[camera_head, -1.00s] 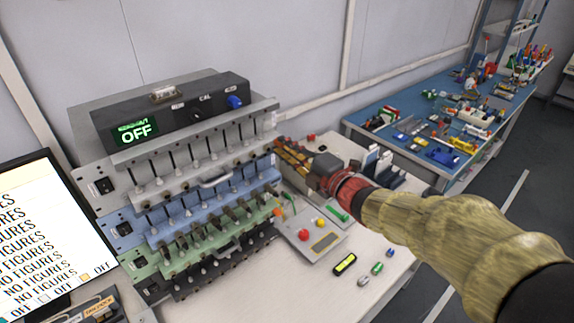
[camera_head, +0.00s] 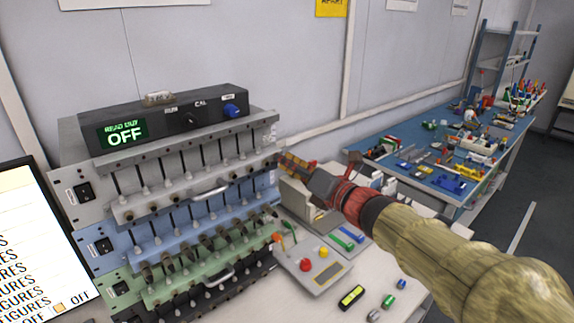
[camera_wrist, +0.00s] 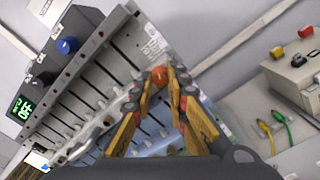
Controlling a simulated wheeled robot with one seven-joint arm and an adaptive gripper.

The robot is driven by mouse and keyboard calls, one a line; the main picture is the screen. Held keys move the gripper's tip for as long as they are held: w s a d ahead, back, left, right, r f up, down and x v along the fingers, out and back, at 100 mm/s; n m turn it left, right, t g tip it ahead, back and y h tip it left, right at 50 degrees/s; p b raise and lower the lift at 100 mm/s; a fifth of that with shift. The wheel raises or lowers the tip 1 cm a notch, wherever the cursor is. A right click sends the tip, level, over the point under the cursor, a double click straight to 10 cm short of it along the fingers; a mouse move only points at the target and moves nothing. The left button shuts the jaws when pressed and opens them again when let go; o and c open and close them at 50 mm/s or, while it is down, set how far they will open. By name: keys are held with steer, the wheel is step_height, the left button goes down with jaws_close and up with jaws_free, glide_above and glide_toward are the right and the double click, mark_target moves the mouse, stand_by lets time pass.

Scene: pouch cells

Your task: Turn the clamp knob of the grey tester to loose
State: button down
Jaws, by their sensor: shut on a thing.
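The grey tester (camera_head: 71,204) is the pale grey tier of the rack, above the blue and green tiers, with a row of dark rods and a front handle. My gripper (camera_head: 284,160) is at the right end of this tier in the head view. In the wrist view, the orange-padded fingers of my gripper (camera_wrist: 160,78) are closed around a small orange-brown round knob (camera_wrist: 159,74) at the end of the grey tier. The knob is mostly hidden by the fingers, and its turn position cannot be read.
A dark readout box (camera_head: 175,121) showing OFF, with a blue knob, stands on top. Right of the rack are a beige box (camera_head: 297,197) and a grey panel (camera_head: 318,273) with red and yellow buttons. A blue workbench (camera_head: 425,170) with many small items is further right.

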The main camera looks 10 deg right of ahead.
steer(key=shift+f+n, duration=0.25)
steer(key=shift+n, duration=0.55)
steer(key=c, duration=1.7)
jaws_free()
steer(key=shift+r, duration=0.15)
steer(key=v, duration=1.2)
